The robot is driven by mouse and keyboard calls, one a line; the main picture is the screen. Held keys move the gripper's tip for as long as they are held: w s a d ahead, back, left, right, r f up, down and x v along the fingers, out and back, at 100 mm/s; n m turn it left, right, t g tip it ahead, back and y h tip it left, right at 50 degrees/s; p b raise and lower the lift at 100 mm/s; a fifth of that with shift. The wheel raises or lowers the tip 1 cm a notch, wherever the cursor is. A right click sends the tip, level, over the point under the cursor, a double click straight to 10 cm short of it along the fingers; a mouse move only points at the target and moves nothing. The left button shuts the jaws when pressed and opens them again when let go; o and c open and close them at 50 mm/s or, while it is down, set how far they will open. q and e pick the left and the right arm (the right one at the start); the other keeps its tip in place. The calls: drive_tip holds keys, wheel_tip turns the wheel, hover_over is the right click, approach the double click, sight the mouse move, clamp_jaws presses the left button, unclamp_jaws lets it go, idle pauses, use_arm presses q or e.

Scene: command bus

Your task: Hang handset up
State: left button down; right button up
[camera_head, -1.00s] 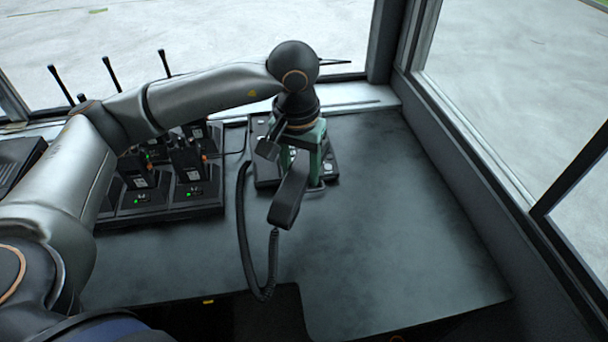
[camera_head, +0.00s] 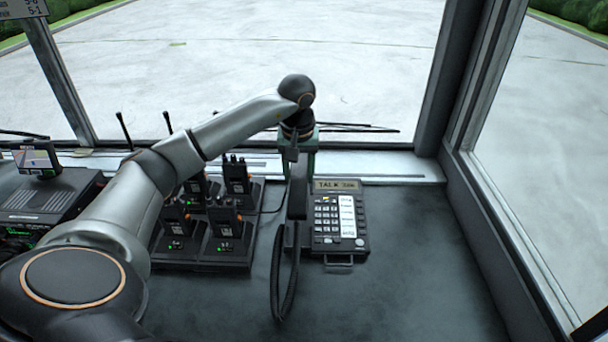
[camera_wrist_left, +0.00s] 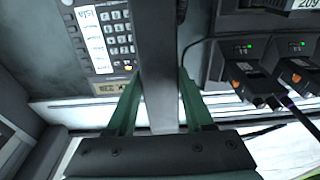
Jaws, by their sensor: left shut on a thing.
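The dark handset (camera_head: 298,190) is held by my left gripper (camera_head: 301,148), whose green fingers are shut on it. In the head view it stands nearly vertical in the picture, over the left edge of the phone base (camera_head: 353,237). In the left wrist view the handset (camera_wrist_left: 158,55) runs between the fingers (camera_wrist_left: 160,105), with the phone base's keypad (camera_wrist_left: 117,35) to its left. A coiled cord (camera_head: 283,290) hangs below it. The handset hides the base's left side, where a cradle may be. I cannot tell whether handset and base touch. My right gripper is not in view.
Several handheld radios (camera_head: 228,222) stand in chargers left of the phone, under my left arm. A radio unit (camera_head: 45,203) sits farther left. The window ledge (camera_head: 400,168) runs behind. The dark desk is clear at right (camera_head: 425,260).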

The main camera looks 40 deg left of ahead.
use_arm(q)
wheel_tip(320, 180, down, 3)
drive_tip(key=shift+r+b, duration=0.1)
drive_tip(key=shift+b, duration=0.95)
drive_tip(key=shift+f+b, duration=0.7)
drive_tip(key=shift+f, duration=0.1)
drive_tip(key=shift+f+b, duration=0.55)
drive_tip(key=shift+f, duration=0.5)
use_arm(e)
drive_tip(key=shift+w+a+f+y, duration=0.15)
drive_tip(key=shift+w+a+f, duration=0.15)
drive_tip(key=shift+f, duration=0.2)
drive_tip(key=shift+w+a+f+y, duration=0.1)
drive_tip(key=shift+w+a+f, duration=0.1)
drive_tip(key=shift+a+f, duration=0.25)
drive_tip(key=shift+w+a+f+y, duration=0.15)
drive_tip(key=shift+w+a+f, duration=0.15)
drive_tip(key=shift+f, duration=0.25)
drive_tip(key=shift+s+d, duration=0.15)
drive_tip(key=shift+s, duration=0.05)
use_arm(q)
drive_tip(key=shift+p, duration=0.3)
drive_tip(key=shift+c, duration=1)
unclamp_jaws()
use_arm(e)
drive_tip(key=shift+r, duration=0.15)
use_arm(q)
drive_tip(key=shift+f, duration=0.1)
